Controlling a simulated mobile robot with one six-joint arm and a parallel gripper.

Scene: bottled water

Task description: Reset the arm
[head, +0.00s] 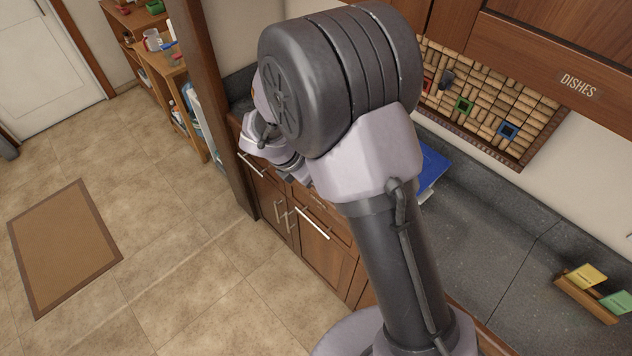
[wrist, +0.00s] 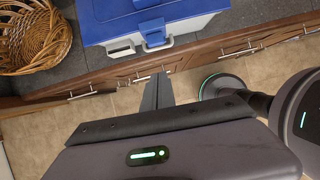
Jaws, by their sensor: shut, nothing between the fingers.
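My arm is bent in front of the head view, with its large dark joint high in the middle, over the counter's edge. Its far end shows behind that joint at the left, and the fingers cannot be made out there. In the wrist view my gripper (wrist: 158,88) is shut, its fingers together with nothing held. It is in front of the wooden drawers (wrist: 118,75), close to the blue and white cooler box (wrist: 110,28) as seen in the picture. The exact gap to the drawers cannot be told.
A wicker basket (wrist: 35,40) sits beside the cooler box on the dark counter (head: 490,235). A holder with coloured packets (head: 588,290) stands on the counter at right. A wooden post (head: 205,95) rises at left. The tiled floor (head: 165,205) is open, with a brown mat (head: 65,248).

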